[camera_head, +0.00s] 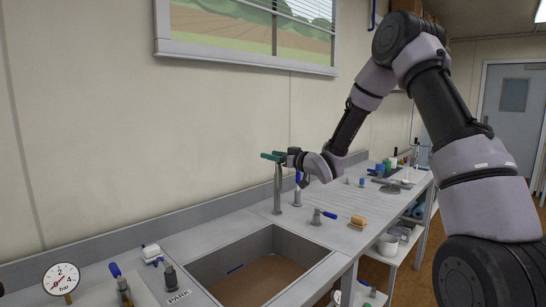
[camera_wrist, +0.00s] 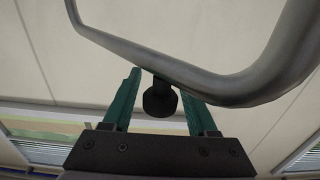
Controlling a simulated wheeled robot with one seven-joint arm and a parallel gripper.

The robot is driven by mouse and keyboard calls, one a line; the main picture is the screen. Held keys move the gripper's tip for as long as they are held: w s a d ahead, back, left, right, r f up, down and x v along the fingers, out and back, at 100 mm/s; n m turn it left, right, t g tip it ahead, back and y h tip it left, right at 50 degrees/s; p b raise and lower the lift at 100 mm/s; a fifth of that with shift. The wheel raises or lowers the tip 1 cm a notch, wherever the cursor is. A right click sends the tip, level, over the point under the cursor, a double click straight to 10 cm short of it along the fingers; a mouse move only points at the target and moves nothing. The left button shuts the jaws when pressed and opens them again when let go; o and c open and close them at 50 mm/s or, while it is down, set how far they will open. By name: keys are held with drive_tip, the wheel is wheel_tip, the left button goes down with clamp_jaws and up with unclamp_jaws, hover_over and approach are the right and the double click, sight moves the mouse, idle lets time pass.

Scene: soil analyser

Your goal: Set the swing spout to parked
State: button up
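The swing spout is a grey metal tube. In the head view its upright post (camera_head: 277,190) stands behind the sink's back edge, and its top is hidden by my gripper. In the wrist view the bent spout tube (camera_wrist: 200,78) crosses above my gripper, with a black round knob (camera_wrist: 160,98) hanging below it. My gripper (camera_wrist: 160,98) has teal fingers on either side of this knob, with gaps visible; it looks open, not clamped. In the head view my gripper (camera_head: 271,156) is at the top of the post. A "PARK" label (camera_head: 180,296) lies left of the sink.
The sink (camera_head: 262,262) is below and in front of the post. A pressure gauge (camera_head: 61,279) is at lower left. A sponge-like block (camera_head: 358,222) lies to the right.

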clamp_jaws()
idle(1.2)
